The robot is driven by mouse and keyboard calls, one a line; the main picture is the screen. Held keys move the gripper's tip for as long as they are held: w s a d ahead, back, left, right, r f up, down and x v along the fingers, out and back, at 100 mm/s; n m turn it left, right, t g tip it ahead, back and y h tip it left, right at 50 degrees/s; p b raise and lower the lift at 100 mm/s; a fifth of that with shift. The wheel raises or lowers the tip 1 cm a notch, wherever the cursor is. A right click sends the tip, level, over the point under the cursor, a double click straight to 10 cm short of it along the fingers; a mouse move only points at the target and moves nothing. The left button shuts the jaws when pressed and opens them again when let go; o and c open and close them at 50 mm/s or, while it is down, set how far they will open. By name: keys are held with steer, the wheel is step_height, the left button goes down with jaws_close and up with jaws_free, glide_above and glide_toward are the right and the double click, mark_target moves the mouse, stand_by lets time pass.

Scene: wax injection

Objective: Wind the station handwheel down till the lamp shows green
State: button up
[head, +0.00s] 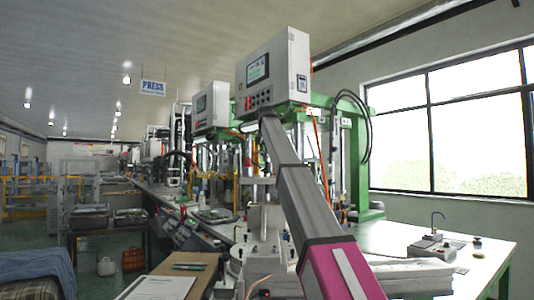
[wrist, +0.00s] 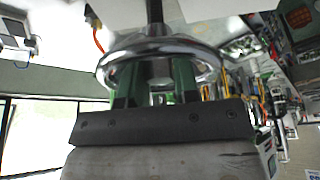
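A chrome handwheel (wrist: 206,58) on a dark vertical shaft (wrist: 154,14) fills the upper middle of the wrist view. My gripper (wrist: 156,78) reaches up to it with two dark green fingers that stand apart. Shiny metal shows in the gap between them. The fingers overlap the near side of the wheel; I cannot tell whether they touch it. In the head view my arm hides the gripper, and I cannot make out the wheel. A green press station with a grey control box (head: 285,68) stands behind my arm. I cannot make out which light is the station lamp.
A second control box (head: 208,104) stands to the left. A clipboard with paper (head: 160,287) lies at the front left. A long bench with equipment runs back on the left.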

steer(key=shift+c, duration=1.1)
steer(key=shift+n, duration=0.3)
steer(key=n+y, duration=0.1)
steer(key=n, duration=0.2)
steer(key=shift+n+y, duration=0.3)
steer(key=n+y, duration=0.1)
steer(key=n, duration=0.2)
steer(key=shift+n+g, duration=0.4)
steer(key=n, duration=0.2)
steer(key=n+g+y, duration=0.1)
steer(key=n, duration=0.1)
steer(key=shift+y, duration=0.3)
steer(key=shift+n+g+y, duration=0.3)
steer(key=shift+n+g, duration=0.6)
steer(key=shift+n, duration=1.6)
